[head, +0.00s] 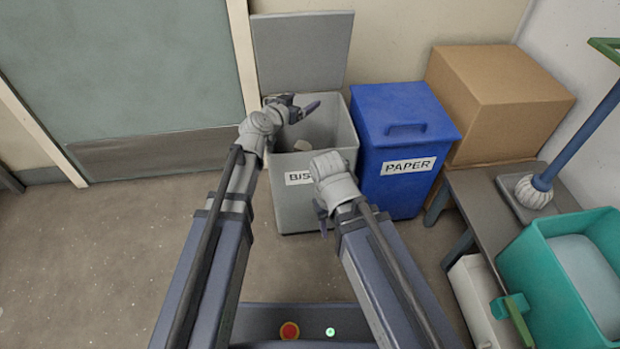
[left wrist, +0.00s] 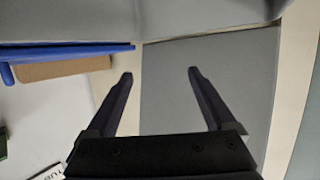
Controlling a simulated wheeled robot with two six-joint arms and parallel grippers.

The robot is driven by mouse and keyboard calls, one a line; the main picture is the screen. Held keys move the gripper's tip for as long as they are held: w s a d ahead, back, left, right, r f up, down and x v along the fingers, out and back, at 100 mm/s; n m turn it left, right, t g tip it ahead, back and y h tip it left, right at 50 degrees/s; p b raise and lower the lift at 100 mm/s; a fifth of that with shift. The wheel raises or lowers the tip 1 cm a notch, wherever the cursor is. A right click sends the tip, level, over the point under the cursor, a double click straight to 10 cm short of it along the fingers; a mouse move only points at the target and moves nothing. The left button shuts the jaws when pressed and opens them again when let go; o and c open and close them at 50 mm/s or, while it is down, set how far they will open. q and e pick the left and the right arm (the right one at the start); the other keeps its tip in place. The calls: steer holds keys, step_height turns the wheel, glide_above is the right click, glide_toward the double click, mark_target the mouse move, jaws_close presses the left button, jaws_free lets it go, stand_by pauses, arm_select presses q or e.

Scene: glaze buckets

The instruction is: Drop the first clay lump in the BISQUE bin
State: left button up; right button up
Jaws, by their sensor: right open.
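The grey BISQUE bin (head: 345,140) stands with its lid (head: 300,50) raised against the wall; its label is partly hidden by my right arm. My left gripper (head: 305,108) is over the bin's open mouth. In the left wrist view its two fingers (left wrist: 160,75) are apart with nothing between them.
A closed blue PAPER bin (head: 385,190) stands right of the BISQUE bin, with a cardboard box (head: 500,90) behind it. A dark bench (head: 480,205) and a teal tub (head: 545,285) are at the right. The floor at left is clear.

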arm_select(q)
steer(key=shift+o, duration=0.6)
steer(key=p+v, duration=0.2)
steer(key=v, duration=0.5)
steer(key=shift+s+a, duration=0.2)
steer(key=shift+s, duration=0.1)
